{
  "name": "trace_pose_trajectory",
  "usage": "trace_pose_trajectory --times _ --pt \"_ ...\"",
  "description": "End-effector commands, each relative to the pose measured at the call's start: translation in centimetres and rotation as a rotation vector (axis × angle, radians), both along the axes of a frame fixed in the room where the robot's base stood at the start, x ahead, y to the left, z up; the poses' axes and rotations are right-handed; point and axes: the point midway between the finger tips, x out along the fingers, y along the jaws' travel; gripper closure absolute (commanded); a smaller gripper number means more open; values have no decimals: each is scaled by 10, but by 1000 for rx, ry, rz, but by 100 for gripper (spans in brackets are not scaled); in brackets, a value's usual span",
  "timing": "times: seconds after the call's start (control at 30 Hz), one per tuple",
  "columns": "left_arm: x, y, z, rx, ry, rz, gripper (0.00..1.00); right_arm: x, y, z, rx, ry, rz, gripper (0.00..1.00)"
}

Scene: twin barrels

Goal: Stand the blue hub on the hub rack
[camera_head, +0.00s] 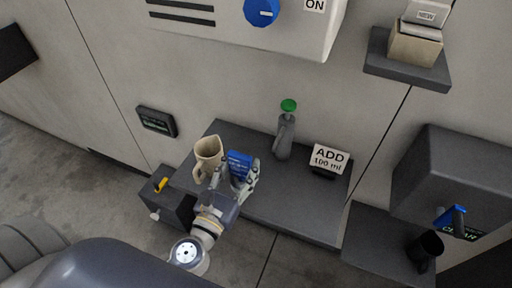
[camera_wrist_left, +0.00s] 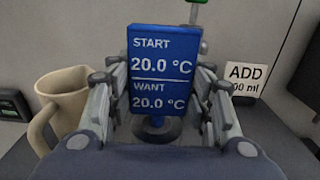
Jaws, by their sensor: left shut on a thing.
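A blue block with a START and WANT display, which looks like the blue hub (camera_head: 239,163), is between the fingers of my left gripper (camera_head: 243,183). It also shows upright in the left wrist view (camera_wrist_left: 162,66), reading 20.0 °C twice, with a dark round base (camera_wrist_left: 157,130) below it. My left gripper is shut on this blue hub, above or at the grey bench (camera_head: 290,215); I cannot tell whether the base touches the bench. No part is clearly marked as the hub rack. My right gripper is not in view.
A beige jug (camera_head: 208,150) stands close left of the gripper. A grey bottle with a green top (camera_head: 285,138) and an ADD 100 ml sign (camera_head: 329,158) stand behind. A dark box (camera_head: 172,202) is at left. A black mug (camera_head: 427,248) stands under a grey machine (camera_head: 455,175).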

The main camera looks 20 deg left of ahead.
Motion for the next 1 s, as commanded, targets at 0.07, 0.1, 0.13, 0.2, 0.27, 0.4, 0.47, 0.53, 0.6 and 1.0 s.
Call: trace_pose_trajectory --times 0.07,0.1,0.13,0.2,0.27,0.4,0.47,0.53,0.6,1.0 --pt "18 0 6 0 -8 1 100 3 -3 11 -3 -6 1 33" --pt "25 0 5 0 -7 2 100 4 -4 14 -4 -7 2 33" --pt "32 0 4 0 -8 2 100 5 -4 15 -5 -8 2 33" --pt "46 0 3 0 -7 2 100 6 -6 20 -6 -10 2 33" --pt "57 -1 1 1 -8 2 100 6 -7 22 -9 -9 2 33" --pt "78 -1 -3 0 -7 1 100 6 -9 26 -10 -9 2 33" --pt "84 -1 -4 0 -6 1 100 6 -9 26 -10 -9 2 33" --pt "88 -1 -5 0 -6 1 100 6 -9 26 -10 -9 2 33" --pt "90 -1 -6 0 -5 1 100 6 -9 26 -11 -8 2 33" --pt "98 -2 -40 0 -5 1 100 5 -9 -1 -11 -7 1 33"
